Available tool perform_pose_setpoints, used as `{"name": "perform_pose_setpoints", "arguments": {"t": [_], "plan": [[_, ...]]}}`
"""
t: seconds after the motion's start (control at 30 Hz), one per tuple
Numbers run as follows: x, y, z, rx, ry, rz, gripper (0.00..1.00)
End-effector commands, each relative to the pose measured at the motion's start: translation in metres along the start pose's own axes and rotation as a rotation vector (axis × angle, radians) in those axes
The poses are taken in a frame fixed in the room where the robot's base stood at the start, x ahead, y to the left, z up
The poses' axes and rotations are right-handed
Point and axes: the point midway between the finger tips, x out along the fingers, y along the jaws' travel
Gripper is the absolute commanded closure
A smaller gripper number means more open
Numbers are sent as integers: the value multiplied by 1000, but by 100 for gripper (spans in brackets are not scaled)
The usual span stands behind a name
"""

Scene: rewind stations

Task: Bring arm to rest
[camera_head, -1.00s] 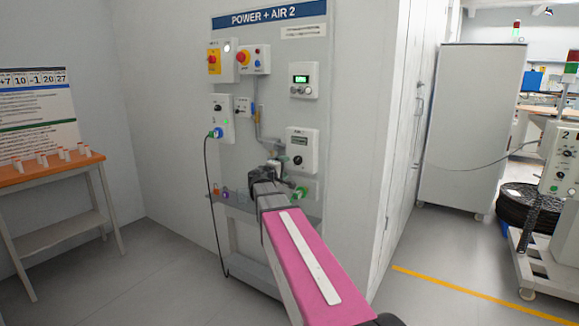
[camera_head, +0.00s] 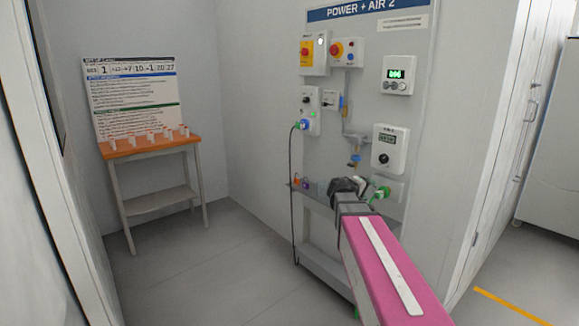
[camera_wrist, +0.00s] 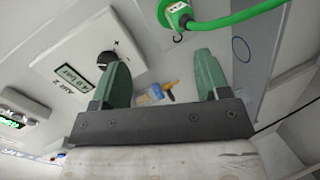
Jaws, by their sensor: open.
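My arm, with a pink link (camera_head: 395,275) and white strip, reaches toward the POWER + AIR 2 panel (camera_head: 425,75). My gripper (camera_head: 345,186) is at its far end, in front of the panel's lower part; its fingers are too small to read there. In the wrist view, my gripper (camera_wrist: 160,78) has two green fingers wide apart with nothing between them. Beyond them are a white AIR 2 gauge box (camera_wrist: 65,70) and a blue-and-yellow valve (camera_wrist: 155,92). A green hose (camera_wrist: 235,16) with a plug runs across the top, apart from the fingers.
The AIR gauge box (camera_head: 388,147) is just above my gripper, and a green fitting (camera_head: 379,194) is close to its right. A black cable (camera_head: 292,190) hangs at the panel's left. An orange-topped table (camera_head: 150,148) stands back left. Floor (camera_head: 235,260) between is clear.

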Motion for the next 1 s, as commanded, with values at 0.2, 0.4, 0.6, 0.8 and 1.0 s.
{"name": "perform_pose_setpoints", "arguments": {"t": [0.2,0.4,0.6,0.8,1.0], "plan": [[-25,-103,66,113,-144,-341,31],[-71,-191,118,208,-292,-675,31],[-129,-255,158,284,-428,-982,31],[-166,-283,173,329,-500,-1156,31],[-172,-288,175,338,-513,-1191,31]]}}
